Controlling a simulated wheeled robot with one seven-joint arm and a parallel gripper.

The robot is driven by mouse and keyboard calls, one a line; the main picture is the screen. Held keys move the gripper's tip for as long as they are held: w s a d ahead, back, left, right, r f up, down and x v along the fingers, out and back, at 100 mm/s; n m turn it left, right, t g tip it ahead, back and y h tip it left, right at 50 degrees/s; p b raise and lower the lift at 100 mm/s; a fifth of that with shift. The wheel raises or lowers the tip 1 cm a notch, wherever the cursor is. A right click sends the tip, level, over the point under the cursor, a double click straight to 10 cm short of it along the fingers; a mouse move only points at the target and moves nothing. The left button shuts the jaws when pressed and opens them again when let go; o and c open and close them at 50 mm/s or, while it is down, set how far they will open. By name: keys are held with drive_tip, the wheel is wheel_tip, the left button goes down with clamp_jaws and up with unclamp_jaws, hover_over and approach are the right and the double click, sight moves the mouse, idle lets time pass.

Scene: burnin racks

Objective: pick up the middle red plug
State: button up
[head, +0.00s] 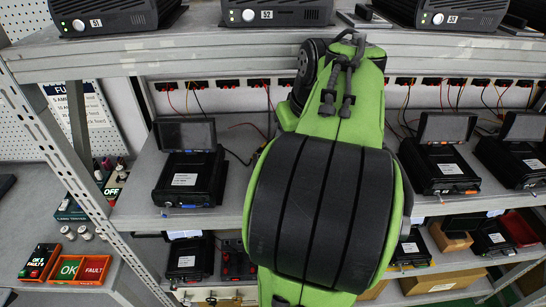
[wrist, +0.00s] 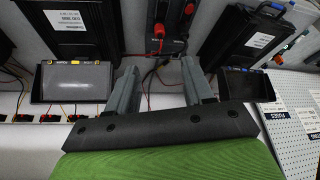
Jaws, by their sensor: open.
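My gripper (wrist: 160,66) shows in the wrist view with two grey fingers spread apart and nothing between them but wires beyond. In the head view my green arm hides the middle of the rack, and I cannot make out the fingertips there. Beyond the fingers in the wrist view is a dark unit with red plug-like parts (wrist: 159,31), apart from the fingers. Small red and black plugs or sockets (head: 228,84) line the back of the upper shelf bay. Similar red ones (wrist: 47,118) show at the left of the wrist view. I cannot tell which is the middle red plug.
Black units with raised screens stand left (head: 189,178) and right (head: 440,165) of my arm on the shelf (head: 140,207). Numbered black boxes (head: 277,13) stand on top. OK and FAULT trays (head: 83,269) lie at lower left. Loose wires hang along the back.

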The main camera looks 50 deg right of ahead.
drive_tip(key=b+x, duration=0.1)
drive_tip(key=x, duration=0.4)
drive_tip(key=b+x, duration=0.2)
drive_tip(key=x, duration=0.3)
drive_tip(key=shift+s, duration=0.25)
drive_tip(key=b+x, duration=0.1)
drive_tip(key=x, duration=0.4)
drive_tip(key=shift+w+f, duration=0.2)
drive_tip(key=shift+f, duration=0.1)
drive_tip(key=shift+s+a+r, duration=0.1)
drive_tip(key=shift+c, duration=0.7)
drive_tip(key=c, duration=0.8)
